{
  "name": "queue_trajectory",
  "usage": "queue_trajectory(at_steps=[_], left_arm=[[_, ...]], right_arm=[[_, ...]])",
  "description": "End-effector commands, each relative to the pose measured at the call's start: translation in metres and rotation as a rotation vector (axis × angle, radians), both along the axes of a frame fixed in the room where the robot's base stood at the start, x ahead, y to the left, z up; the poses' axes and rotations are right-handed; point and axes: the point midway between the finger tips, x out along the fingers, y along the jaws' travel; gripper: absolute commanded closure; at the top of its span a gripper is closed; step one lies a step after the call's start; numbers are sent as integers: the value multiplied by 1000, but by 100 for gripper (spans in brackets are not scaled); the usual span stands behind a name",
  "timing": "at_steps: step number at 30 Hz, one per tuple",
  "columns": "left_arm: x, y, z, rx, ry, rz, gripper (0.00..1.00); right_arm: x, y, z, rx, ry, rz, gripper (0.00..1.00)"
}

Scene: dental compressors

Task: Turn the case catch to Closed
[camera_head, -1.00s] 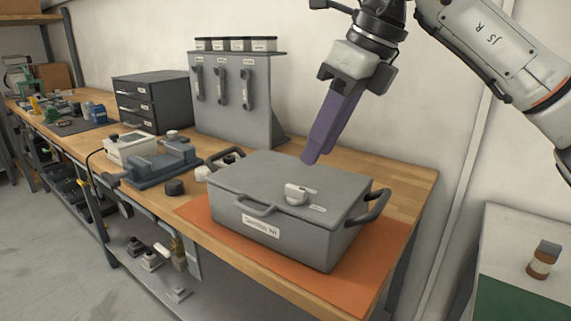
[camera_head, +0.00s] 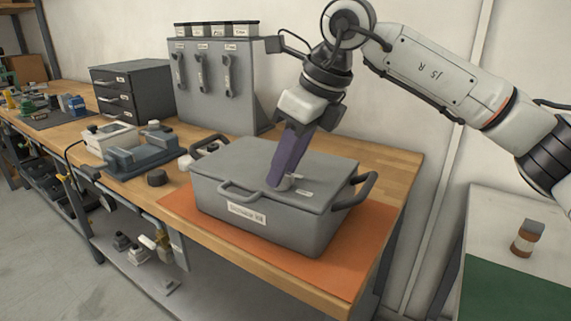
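The grey case (camera_head: 250,205) stands on an orange mat (camera_head: 345,265) on the wooden bench, its lid down. The case catch (camera_head: 285,184) is a small light knob on the lid, mostly hidden behind my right gripper. My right gripper (camera_head: 276,184) points down with its purple fingers at the catch. Whether the fingers are around the catch or only touching it is hard to see, and their opening does not show. A small label (camera_head: 304,193) lies on the lid just right of the catch. My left gripper does not show.
A grey panel with several handles (camera_head: 215,85) and a black drawer unit (camera_head: 132,90) stand behind.

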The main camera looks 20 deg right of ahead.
Motion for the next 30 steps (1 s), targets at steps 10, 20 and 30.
queue_trajectory(at_steps=[10, 20, 30], left_arm=[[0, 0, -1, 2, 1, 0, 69], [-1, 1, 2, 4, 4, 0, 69], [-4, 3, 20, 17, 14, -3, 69]], right_arm=[[0, 0, 0, 0, 0, 0, 100], [0, 0, 2, 1, 1, 29, 100], [1, -2, 5, 3, 4, 235, 100]])
